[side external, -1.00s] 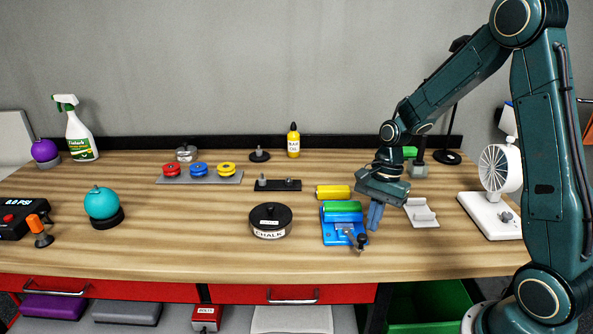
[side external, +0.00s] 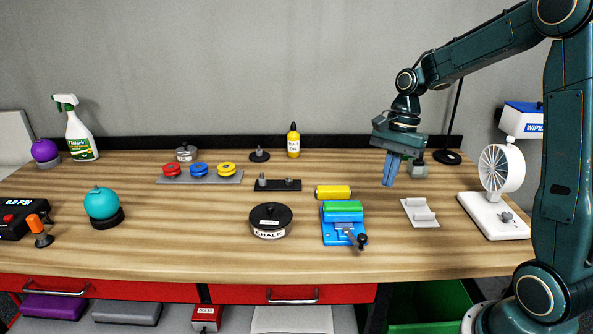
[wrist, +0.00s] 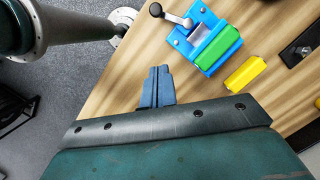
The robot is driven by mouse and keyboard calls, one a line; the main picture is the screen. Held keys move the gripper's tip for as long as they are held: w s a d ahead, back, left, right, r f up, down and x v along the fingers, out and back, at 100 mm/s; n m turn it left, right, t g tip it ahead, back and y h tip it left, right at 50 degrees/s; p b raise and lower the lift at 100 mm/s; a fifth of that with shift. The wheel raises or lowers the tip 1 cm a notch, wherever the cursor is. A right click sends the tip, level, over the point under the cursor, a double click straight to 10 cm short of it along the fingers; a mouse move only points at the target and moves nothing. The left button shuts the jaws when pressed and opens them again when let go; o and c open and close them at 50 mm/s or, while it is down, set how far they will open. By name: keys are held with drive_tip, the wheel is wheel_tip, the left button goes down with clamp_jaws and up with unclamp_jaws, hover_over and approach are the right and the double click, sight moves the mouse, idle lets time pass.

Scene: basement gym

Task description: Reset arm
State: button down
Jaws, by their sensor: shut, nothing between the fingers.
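My gripper (side external: 390,171) hangs above the right part of the table, fingers pointing down, shut and empty. In the wrist view its blue fingers (wrist: 157,86) lie side by side over the wood. A blue clamp fixture (side external: 344,232) with a black-knobbed crank stands left of and nearer the front than my gripper. A green cylinder (side external: 342,208) rests on the fixture; it also shows in the wrist view (wrist: 217,49). A yellow cylinder (side external: 333,191) lies on the table just behind it. A grey cradle (side external: 420,213) stands to the right, in front of my gripper.
A white fan (side external: 499,180) stands at the right, with a dark lamp base (side external: 447,157) behind. A chalk tin (side external: 270,221), a dark peg block (side external: 278,185) and a tray of coloured discs (side external: 199,179) stand to the left. The front table strip is mostly clear.

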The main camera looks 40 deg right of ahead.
idle(0.3)
drive_tip(key=s+a+r+n+t+h, duration=0.1)
drive_tip(key=s+a+r+n+t, duration=0.2)
drive_tip(key=s+a+n, duration=0.3)
drive_tip(key=s+a+r+n+t+h, duration=0.1)
drive_tip(key=s+a+r+n+t, duration=0.1)
drive_tip(key=s+a+r+n, duration=0.4)
drive_tip(key=s+n, duration=0.4)
drive_tip(key=shift+s+a+n+t+h, duration=0.15)
drive_tip(key=shift+n+t+h, duration=0.25)
